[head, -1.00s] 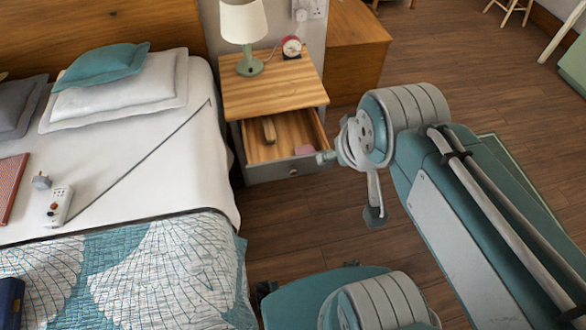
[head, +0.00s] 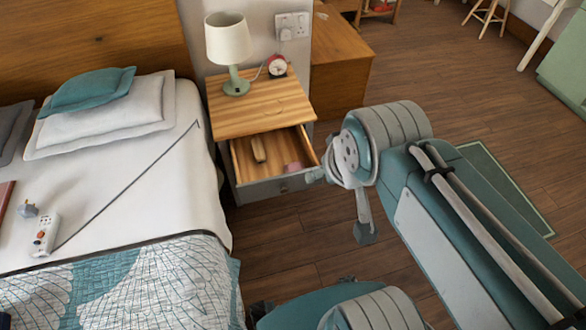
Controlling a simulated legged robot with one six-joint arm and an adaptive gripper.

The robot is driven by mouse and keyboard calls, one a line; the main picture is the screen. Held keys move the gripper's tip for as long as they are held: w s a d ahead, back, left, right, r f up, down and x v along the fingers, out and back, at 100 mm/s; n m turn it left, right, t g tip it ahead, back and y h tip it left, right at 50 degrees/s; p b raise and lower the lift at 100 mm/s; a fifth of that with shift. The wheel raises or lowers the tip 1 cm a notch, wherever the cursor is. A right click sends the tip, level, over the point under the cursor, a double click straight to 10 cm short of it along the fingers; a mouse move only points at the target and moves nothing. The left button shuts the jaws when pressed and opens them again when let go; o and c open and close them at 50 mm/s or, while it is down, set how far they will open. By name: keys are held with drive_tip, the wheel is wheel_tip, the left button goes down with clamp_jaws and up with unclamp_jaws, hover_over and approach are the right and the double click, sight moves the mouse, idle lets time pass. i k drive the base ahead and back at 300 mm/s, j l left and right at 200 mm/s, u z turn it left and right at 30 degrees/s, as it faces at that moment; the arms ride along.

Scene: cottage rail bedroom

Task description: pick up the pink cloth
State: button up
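A small pink cloth (head: 293,167) lies in the front right part of the open drawer (head: 285,184) of the wooden nightstand. Only a small part of it shows above the drawer front. My gripper (head: 340,204) is just right of the drawer front in the picture, with its two fingers spread wide apart. One finger points left towards the drawer's front right corner and the other points down. The gap between them looks empty. I cannot tell whether the left finger touches the drawer.
A light brown object (head: 259,149) lies in the drawer left of the cloth. A lamp (head: 229,42) and a red alarm clock (head: 277,66) stand on the nightstand (head: 255,108). The bed (head: 160,190) is on the left. Bare wooden floor (head: 290,235) lies before the drawer.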

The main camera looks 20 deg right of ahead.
sight(291, 167)
drive_tip(key=i+l+u, duration=0.85)
drive_tip(key=l, duration=0.15)
drive_tip(key=l+u, duration=0.3)
drive_tip(key=i+l, duration=0.05)
drive_tip(key=l, duration=0.05)
